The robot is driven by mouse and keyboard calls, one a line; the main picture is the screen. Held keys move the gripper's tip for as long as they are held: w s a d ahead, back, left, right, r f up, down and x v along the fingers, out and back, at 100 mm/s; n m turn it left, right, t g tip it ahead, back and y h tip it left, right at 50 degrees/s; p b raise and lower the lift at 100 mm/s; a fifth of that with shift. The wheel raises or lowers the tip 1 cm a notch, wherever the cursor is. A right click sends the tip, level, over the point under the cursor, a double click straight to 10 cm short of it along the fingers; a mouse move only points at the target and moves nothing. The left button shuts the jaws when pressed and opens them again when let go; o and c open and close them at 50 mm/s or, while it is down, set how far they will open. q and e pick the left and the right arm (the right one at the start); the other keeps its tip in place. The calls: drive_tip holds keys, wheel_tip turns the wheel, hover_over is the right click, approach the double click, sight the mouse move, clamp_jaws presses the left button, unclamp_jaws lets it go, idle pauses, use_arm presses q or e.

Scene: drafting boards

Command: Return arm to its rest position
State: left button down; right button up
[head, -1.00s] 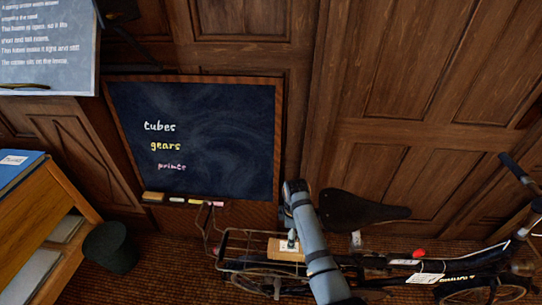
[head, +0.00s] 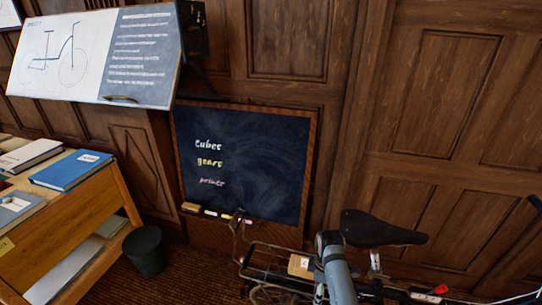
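One of my arms (head: 338,275) comes up from the bottom of the head view, right of centre, in front of the bicycle's rear rack. It is grey-blue with a dark joint at its upper end. I cannot tell from this view which arm it is. No gripper fingers show, and the other arm is out of view.
A bicycle with a black saddle (head: 384,228) stands along the wood-panelled wall. A chalkboard (head: 250,165) reads cubes, gears and a third word. At left are a drafting board (head: 95,55), a wooden desk with a blue book (head: 71,171) and a dark bin (head: 147,250).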

drive_tip(key=s+d+f+m, duration=0.25)
drive_tip(key=s+f, duration=0.45)
drive_tip(key=f, duration=0.4)
drive_tip(key=s+d+f+m, duration=0.2)
drive_tip(key=s+f+m, duration=0.2)
drive_tip(key=s+f, duration=0.5)
drive_tip(key=s+d+f+m, duration=0.2)
drive_tip(key=s+f, duration=0.2)
drive_tip(key=s, duration=0.4)
drive_tip(key=s+d+f+m, duration=0.3)
drive_tip(key=s+f, duration=0.2)
drive_tip(key=s, duration=0.3)
drive_tip(key=s+d+f+m+t, duration=0.1)
drive_tip(key=s+d+f+m, duration=0.2)
drive_tip(key=s, duration=0.6)
wheel_tip(320, 180, down, 2)
drive_tip(key=shift+f+h, duration=0.2)
drive_tip(key=shift+h, duration=0.2)
use_arm(q)
drive_tip(key=c, duration=2.1)
unclamp_jaws()
use_arm(e)
drive_tip(key=shift+w, duration=0.1)
